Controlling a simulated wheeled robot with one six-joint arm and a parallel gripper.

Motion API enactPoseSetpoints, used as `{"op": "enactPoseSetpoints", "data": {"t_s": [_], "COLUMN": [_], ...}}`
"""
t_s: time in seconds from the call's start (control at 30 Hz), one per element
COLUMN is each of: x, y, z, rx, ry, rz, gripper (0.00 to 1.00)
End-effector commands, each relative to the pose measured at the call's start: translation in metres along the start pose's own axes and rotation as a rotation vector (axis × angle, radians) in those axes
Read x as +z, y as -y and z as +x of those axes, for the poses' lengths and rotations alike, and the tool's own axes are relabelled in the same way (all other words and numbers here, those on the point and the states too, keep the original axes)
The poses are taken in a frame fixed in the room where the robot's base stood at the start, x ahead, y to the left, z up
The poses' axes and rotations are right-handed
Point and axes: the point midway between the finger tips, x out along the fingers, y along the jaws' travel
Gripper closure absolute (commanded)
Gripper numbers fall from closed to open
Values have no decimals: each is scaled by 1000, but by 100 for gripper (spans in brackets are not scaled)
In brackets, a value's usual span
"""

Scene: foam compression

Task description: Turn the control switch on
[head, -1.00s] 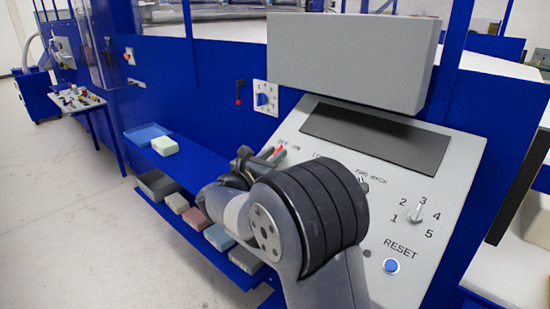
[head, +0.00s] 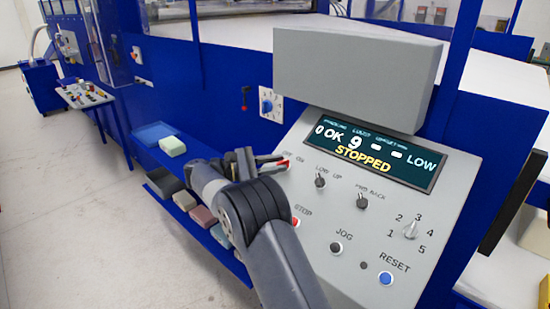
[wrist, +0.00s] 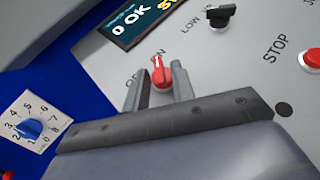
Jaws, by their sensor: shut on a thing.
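The control switch is a red rotary knob (wrist: 159,76) on the sloped grey panel (head: 330,236), between the OFF and ON labels. In the wrist view its pointer is turned toward ON. My gripper (wrist: 160,84) has one finger on each side of the knob and is shut on it. In the head view the gripper (head: 276,163) is at the panel's upper left corner, and only a bit of the red knob (head: 284,165) shows. The display (head: 375,150) is lit and reads OK, STOPPED and LOW.
Close by on the panel are the LOW/UP switch (head: 320,181), the red STOP button (head: 295,222), the JOG button (head: 336,248) and the blue RESET button (head: 386,278). A blue dial (head: 266,103) is on the blue wall. Foam blocks (head: 172,146) lie on shelves at left.

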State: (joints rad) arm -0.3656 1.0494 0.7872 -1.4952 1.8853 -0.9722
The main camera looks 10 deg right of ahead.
Motion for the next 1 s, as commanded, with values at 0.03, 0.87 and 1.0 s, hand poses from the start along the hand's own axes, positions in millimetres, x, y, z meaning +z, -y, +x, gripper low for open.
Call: {"op": "enactPoseSetpoints", "data": {"t_s": [0.03, 0.87, 1.0], "x": [2, 1, 1], "y": [-1, -1, -1], "z": [0, 0, 0], "rx": [-15, -52, -52], "ry": [0, 1, 0], "rz": [7, 26, 26], "gripper": [98, 69, 69]}}
